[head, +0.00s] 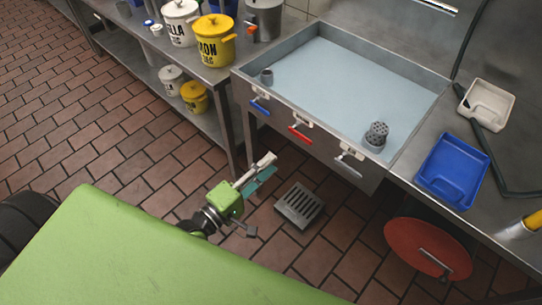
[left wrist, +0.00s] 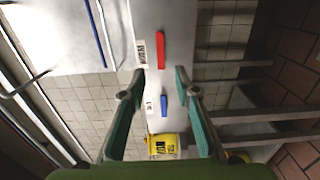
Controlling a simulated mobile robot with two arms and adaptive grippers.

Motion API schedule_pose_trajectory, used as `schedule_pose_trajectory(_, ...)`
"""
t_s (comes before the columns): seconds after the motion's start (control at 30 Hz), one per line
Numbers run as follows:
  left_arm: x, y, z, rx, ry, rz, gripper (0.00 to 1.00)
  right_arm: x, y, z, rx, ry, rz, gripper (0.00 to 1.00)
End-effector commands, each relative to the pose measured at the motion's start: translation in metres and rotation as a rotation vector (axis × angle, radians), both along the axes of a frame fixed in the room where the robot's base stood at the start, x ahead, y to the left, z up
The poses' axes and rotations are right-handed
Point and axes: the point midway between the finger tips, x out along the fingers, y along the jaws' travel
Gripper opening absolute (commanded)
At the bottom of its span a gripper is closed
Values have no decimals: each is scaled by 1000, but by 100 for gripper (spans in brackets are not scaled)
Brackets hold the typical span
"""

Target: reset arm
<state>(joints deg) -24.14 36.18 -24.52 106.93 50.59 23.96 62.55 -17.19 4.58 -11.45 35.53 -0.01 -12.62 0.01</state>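My left gripper (head: 262,174) reaches out above the tiled floor, in front of the metal sink unit (head: 238,90). Its fingers are apart with nothing between them. In the left wrist view, the open fingers (left wrist: 158,84) point toward the unit's front, which carries a red handle (left wrist: 161,50) and a blue handle (left wrist: 152,112). My right gripper does not show in either view.
A blue tray (head: 451,172) and a white tray (head: 487,104) lie on the counter at right. A yellow bucket (head: 215,50) and a white bucket (head: 180,32) stand at upper left. A red round lid (head: 420,245) is below the counter. The floor around the drain grate (head: 299,204) is clear.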

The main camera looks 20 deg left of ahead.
Motion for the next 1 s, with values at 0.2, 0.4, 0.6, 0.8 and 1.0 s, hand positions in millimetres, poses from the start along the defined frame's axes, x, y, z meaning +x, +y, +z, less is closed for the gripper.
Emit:
schedule_pose_trajectory(0.2, 0, 0, 0, 0, 1, 0, 29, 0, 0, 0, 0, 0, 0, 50)
schedule_pose_trajectory(0.4, 1, 11, -46, 154, 38, 13, 29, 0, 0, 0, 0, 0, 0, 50)
schedule_pose_trajectory(0.6, -21, 42, -180, 604, 186, -21, 29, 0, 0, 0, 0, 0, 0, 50)
schedule_pose_trajectory(0.8, -90, 68, -315, 1021, 393, -191, 29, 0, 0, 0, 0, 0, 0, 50)
schedule_pose_trajectory(1.0, -200, 72, -420, 1324, 593, -502, 29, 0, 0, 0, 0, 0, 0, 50)
